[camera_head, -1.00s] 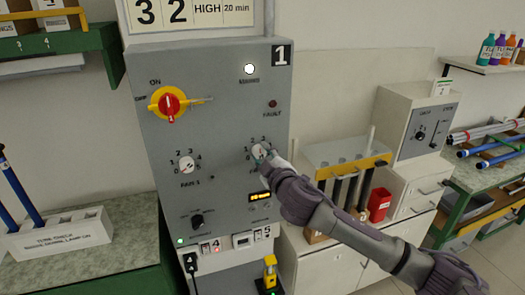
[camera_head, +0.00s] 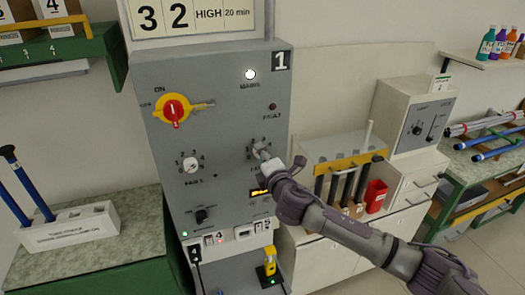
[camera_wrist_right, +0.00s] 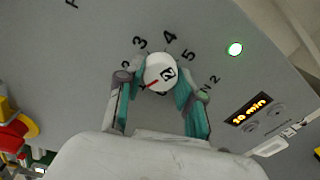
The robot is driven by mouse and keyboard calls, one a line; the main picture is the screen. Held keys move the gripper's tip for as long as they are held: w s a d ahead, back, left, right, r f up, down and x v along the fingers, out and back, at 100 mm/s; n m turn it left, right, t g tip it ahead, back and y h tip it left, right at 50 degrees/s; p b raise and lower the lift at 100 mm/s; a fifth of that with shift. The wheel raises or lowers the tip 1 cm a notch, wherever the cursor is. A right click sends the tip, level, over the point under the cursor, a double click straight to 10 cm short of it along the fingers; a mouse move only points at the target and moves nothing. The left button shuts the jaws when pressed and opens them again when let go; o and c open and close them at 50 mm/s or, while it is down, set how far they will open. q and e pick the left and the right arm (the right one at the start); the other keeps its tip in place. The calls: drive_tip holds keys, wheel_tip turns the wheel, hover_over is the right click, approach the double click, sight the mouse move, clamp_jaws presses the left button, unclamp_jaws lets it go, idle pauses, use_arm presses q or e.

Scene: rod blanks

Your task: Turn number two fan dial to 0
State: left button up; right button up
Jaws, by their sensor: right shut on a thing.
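The number two fan dial (camera_wrist_right: 160,72) is a round white knob on the grey control panel (camera_head: 225,105). A red mark on its lower left points down and left. The digits 2 to 5 show around it; the lower digits are hidden or unclear behind the fingers. My right gripper (camera_wrist_right: 159,82) is shut on the dial, with one teal finger on each side. In the head view, my right gripper (camera_head: 266,160) covers part of the dial (camera_head: 258,149). My left gripper is not in view.
The fan 1 dial (camera_head: 191,164) sits left of it, with the red and yellow main switch (camera_head: 173,110) above. A lit timer display (camera_wrist_right: 247,108) is nearby. A rack with a yellow bar (camera_head: 350,161) and a red cup (camera_head: 376,196) stand to the right.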

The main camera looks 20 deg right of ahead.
drive_tip(key=shift+f+n+h+p, duration=0.1)
drive_tip(key=shift+n+h+p, duration=0.35)
drive_tip(key=shift+n, duration=5.25)
drive_tip(key=o, duration=1.2)
drive_tip(key=shift+c, duration=0.2)
drive_tip(key=shift+s, duration=0.1)
drive_tip(key=s, duration=1.1)
drive_tip(key=shift+s+a+r, duration=0.15)
drive_tip(key=shift+s+r, duration=0.05)
drive_tip(key=shift+s, duration=0.2)
drive_tip(key=shift+f, duration=0.1)
